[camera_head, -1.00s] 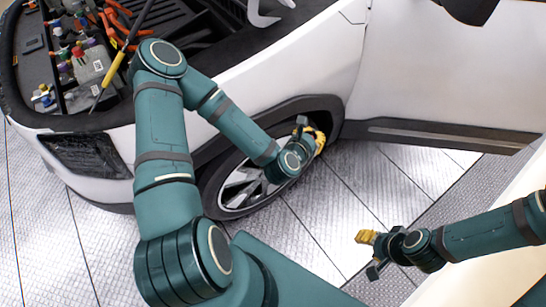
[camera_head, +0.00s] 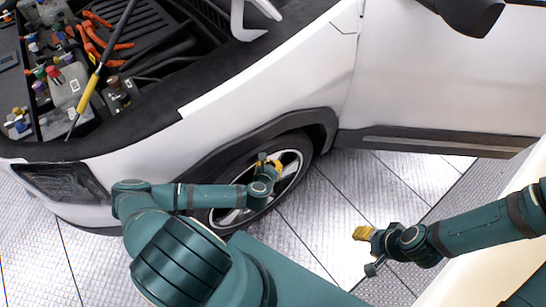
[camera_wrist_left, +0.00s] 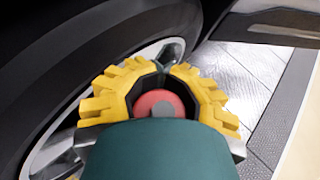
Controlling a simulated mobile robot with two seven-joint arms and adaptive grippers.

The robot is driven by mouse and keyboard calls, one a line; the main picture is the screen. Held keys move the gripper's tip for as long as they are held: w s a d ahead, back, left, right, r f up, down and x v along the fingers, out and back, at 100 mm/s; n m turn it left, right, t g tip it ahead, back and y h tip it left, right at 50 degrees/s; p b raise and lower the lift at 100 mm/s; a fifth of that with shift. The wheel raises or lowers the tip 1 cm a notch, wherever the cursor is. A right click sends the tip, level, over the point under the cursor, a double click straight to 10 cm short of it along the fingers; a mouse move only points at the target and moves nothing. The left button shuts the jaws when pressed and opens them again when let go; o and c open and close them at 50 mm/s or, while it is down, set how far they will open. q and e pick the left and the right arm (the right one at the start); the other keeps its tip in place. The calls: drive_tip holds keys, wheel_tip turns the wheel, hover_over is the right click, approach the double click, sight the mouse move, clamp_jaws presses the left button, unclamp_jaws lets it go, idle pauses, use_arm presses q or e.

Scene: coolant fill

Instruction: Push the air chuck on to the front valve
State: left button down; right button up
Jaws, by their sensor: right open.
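My left gripper (camera_head: 268,163) is at the front wheel (camera_head: 216,222), in front of the rim's upper right part. In the left wrist view, its yellow fingers (camera_wrist_left: 160,85) curve around a round red piece with a grey centre, which looks like the air chuck (camera_wrist_left: 160,103). The fingers appear shut on it. The tyre (camera_wrist_left: 120,50) and part of the silver rim (camera_wrist_left: 55,150) show behind. I cannot make out the front valve; the gripper and arm cover part of the rim. My right gripper (camera_head: 368,250) is open and empty, away from the wheel at the right.
The white car's fender (camera_head: 240,110) and dark wheel arch (camera_head: 325,120) are close above my left gripper. The open engine bay (camera_head: 160,40) holds tools and bottles. The car door (camera_head: 440,70) is at upper right. The metal floor (camera_head: 310,220) right of the wheel is clear.

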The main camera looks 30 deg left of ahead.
use_arm(q)
drive_tip(key=shift+s, duration=0.15)
drive_tip(key=shift+f+b, duration=2.35)
drive_tip(key=shift+f, duration=0.55)
drive_tip(key=shift+f+b, duration=1.05)
drive_tip(key=shift+f, duration=0.5)
drive_tip(key=c, duration=0.9)
unclamp_jaws()
drive_tip(key=shift+c, duration=0.2)
drive_tip(key=v, duration=1.2)
